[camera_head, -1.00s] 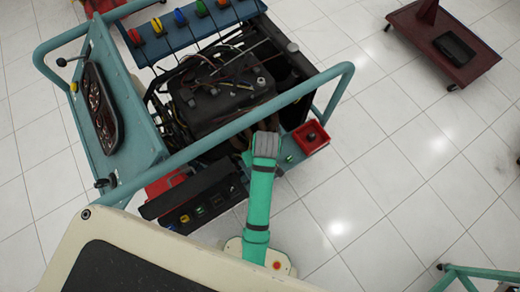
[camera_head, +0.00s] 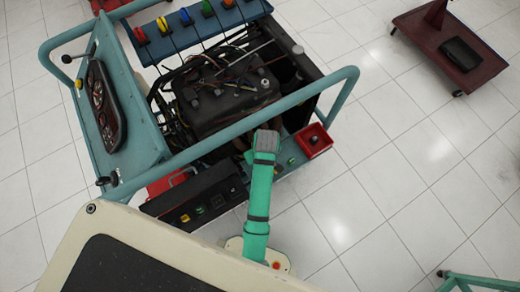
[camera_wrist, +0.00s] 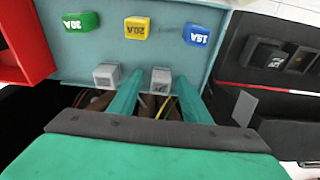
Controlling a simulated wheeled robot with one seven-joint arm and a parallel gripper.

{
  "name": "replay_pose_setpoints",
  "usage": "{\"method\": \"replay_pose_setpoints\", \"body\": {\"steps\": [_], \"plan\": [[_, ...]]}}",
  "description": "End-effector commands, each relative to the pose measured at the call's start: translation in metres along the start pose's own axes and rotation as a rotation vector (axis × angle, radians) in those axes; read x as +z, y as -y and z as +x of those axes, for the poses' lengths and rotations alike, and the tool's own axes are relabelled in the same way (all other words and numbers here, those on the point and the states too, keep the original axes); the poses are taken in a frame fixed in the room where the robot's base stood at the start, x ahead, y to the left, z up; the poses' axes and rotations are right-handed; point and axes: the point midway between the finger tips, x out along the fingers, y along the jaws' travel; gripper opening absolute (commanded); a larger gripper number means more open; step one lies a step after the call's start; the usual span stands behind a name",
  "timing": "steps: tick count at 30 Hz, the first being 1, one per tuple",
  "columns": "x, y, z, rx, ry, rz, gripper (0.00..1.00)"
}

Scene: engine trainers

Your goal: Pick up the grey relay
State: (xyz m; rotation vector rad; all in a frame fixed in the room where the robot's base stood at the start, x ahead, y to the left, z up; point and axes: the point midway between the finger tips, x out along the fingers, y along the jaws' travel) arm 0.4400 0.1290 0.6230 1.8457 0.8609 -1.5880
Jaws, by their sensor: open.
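Two small grey blocks that look like relays stand at the edge of a teal panel (camera_wrist: 85,48) in the wrist view. One grey relay (camera_wrist: 160,80) lies in line with the gap between my fingers; the other grey relay (camera_wrist: 106,76) is just left of my left finger. My gripper (camera_wrist: 159,84) is open, its two teal fingers pointing at the panel edge. I cannot tell how far the fingertips are from the relay. In the head view my arm (camera_head: 258,195) reaches to the near side of the engine trainer, hiding the relays there.
Beyond the relays sit green (camera_wrist: 80,21), yellow (camera_wrist: 137,27) and blue (camera_wrist: 196,34) fuses. A red tray (camera_head: 313,142) is beside them. A teal rail (camera_head: 215,140) crosses the trainer near my arm. A black switch box (camera_head: 197,198) lies left.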

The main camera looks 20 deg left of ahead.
Motion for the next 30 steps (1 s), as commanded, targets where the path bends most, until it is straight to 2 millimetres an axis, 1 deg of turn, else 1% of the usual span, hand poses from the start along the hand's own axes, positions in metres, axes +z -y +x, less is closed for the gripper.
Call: {"method": "replay_pose_setpoints", "body": {"steps": [4,5,6,8,9,10,19,23,26,30], "plan": [[0.0,0.0,0.0,0.0,0.0,0.0,0.44],[0.0,0.0,0.0,0.0,0.0,0.0,0.39],[0.0,0.0,0.0,0.0,0.0,0.0,0.29],[0.0,0.0,0.0,0.0,0.0,0.0,0.15],[0.0,0.0,0.0,0.0,0.0,0.0,0.06],[0.0,0.0,0.0,0.0,0.0,0.0,0.0],[0.0,0.0,-0.001,0.0,0.0,0.0,0.0],[0.001,0.0,-0.005,0.0,-0.001,0.0,0.0],[0.002,-0.001,-0.013,0.001,-0.003,0.0,0.0],[-0.002,0.0,-0.031,0.001,-0.003,-0.001,0.0]]}}
